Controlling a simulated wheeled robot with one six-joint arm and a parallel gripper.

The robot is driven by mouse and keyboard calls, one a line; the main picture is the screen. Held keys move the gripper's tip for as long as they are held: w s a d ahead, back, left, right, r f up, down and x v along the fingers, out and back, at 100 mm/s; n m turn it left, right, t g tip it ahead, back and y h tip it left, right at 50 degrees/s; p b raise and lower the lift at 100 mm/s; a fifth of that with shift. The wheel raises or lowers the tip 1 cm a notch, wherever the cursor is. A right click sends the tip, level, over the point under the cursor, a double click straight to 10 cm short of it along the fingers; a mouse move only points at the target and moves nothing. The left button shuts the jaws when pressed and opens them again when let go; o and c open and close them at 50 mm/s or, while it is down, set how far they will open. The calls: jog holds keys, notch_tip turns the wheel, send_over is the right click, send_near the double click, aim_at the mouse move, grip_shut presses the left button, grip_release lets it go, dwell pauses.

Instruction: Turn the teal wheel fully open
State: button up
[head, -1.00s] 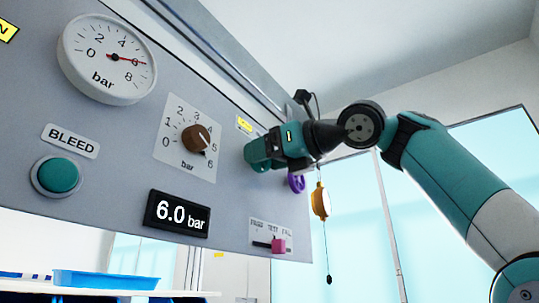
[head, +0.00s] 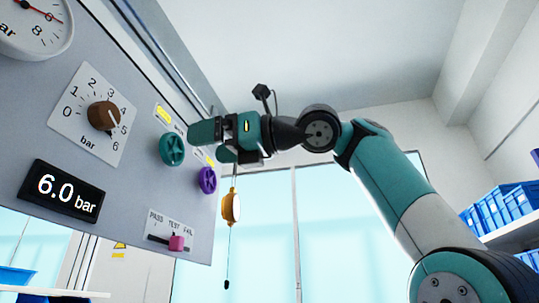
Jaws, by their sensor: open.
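The teal wheel (head: 173,149) sits on the grey panel, right of the brown rotary knob. A purple wheel (head: 207,180) sits below and to its right. My gripper (head: 207,138) is in front of the panel, just right of and slightly above the teal wheel in the picture. Its fingers are open and point left, with nothing seen between them. The teal wheel looks clear of the fingers, though the depth gap is hard to judge.
The brown knob (head: 104,115) points between 4 and 5. The display (head: 62,191) reads 6.0 bar. A pink slider (head: 177,243) is low on the panel. An orange pendant (head: 231,207) hangs below my gripper. Blue bins (head: 505,205) stand at the far right.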

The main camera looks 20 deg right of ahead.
jog(key=v, duration=1)
jog(key=shift+s+d, duration=0.1)
jog(key=shift+s, duration=0.05)
jog(key=w+f+m+h, duration=0.2)
jog(key=w+f+m, duration=0.55)
jog(key=m, duration=0.65)
notch_tip(320, 180, down, 16)
jog(key=w+a+m+g+h, duration=0.2)
jog(key=a+m, duration=0.1)
jog(key=m, duration=0.9)
jog(key=s+f+m+g+h, duration=0.2)
jog(key=s+f+m, duration=0.25)
jog(key=f, duration=0.45)
jog(key=s+f+m+g+h, duration=0.1)
jog(key=s+f+m+g, duration=0.3)
jog(key=f, duration=0.5)
jog(key=s+d+f+m+g+h, duration=0.2)
jog(key=s+f+m, duration=0.5)
jog(key=s+f, duration=0.5)
notch_tip(320, 180, down, 2)
jog(key=shift+d+g+h, duration=0.25)
jog(key=shift+g+h, duration=0.25)
jog(key=shift+s, duration=0.1)
